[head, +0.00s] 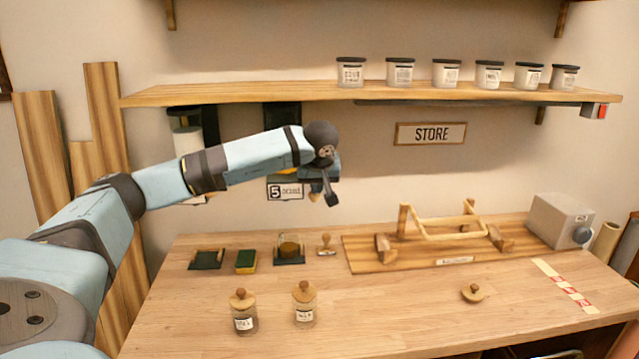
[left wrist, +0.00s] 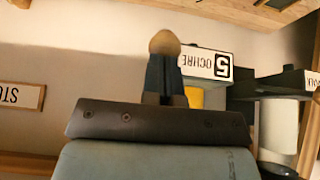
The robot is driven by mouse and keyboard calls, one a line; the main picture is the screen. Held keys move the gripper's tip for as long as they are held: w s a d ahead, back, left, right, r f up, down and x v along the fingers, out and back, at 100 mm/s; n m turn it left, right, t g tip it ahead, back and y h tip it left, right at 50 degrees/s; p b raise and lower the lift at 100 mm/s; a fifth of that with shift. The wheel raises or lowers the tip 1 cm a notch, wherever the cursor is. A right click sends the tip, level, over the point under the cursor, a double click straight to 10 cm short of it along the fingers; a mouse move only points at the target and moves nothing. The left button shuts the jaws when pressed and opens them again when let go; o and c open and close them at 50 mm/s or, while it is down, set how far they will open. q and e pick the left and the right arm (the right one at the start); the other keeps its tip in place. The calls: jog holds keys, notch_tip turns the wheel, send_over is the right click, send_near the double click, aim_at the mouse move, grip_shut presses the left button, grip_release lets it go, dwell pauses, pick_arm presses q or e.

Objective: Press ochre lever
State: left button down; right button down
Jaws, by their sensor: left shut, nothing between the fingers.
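The ochre dispenser hangs on the wall under the shelf, mostly hidden behind my left arm. Its label (head: 286,191) reads 5, and 5 OCHRE shows on the label (left wrist: 206,64) in the left wrist view. A strip of yellow pigment (left wrist: 195,98) shows beside the fingers. My left gripper (head: 331,198) is just right of the label, pointing down. Its fingers (left wrist: 165,76) are shut and empty. My right gripper is not in view.
A white dispenser (left wrist: 278,128) is beside the ochre one. The shelf (head: 230,94) carries several jars above. On the bench below stand two corked jars (head: 304,308), a green sponge (head: 246,261), a stamp (head: 326,246) and a wooden rack (head: 440,230).

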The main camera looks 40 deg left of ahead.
pick_arm(q)
jog(key=f, duration=0.2)
jog(key=f+b, duration=0.1)
jog(key=f, duration=0.2)
jog(key=shift+s+d+f, duration=0.1)
jog(key=shift+s+f, duration=0.05)
jog(key=shift+s, duration=0.05)
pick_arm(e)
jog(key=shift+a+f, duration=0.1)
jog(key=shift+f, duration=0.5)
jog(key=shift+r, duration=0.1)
